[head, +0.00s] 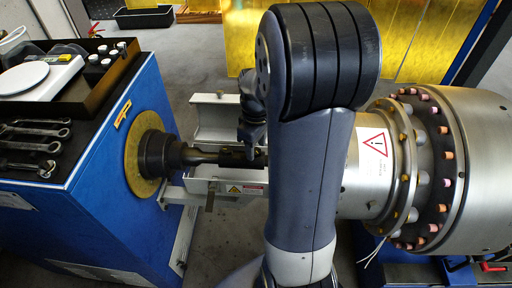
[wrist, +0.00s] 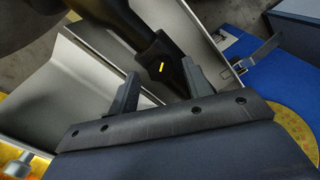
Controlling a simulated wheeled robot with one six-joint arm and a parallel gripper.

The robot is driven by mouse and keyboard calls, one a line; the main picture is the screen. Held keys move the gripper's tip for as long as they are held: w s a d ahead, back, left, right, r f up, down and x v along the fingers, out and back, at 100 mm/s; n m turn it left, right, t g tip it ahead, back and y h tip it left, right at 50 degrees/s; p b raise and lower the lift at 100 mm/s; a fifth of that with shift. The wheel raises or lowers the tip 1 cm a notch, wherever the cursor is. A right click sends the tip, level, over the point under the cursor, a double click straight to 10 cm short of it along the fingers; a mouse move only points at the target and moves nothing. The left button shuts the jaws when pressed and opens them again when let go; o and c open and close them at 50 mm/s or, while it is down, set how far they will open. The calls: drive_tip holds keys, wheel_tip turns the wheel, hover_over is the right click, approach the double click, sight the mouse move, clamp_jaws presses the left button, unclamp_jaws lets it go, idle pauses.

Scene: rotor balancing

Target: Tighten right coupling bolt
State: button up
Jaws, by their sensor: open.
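A dark coupling shaft (head: 210,157) runs from the black hub (head: 158,153) on the blue stand toward the large silver rotor housing (head: 372,165). My gripper (head: 252,138) is at the right part of this shaft, partly hidden behind my arm in the head view. In the wrist view, my gripper (wrist: 158,88) has its two dark fingers apart. A dark coupling part (wrist: 168,62) with a yellow mark shows between and just beyond the fingertips. I cannot tell whether the fingers touch it. I cannot make out the right coupling bolt itself.
Pale guard covers (head: 215,118) stand open behind and in front of the shaft. The blue stand (head: 112,185) carries wrenches (head: 35,133) and a black tray with a white scale (head: 35,78). A bolted flange (head: 425,170) is at the right. My arm blocks the middle.

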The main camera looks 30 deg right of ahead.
drive_tip(key=shift+f, duration=0.3)
drive_tip(key=shift+c, duration=0.5)
drive_tip(key=c, duration=0.9)
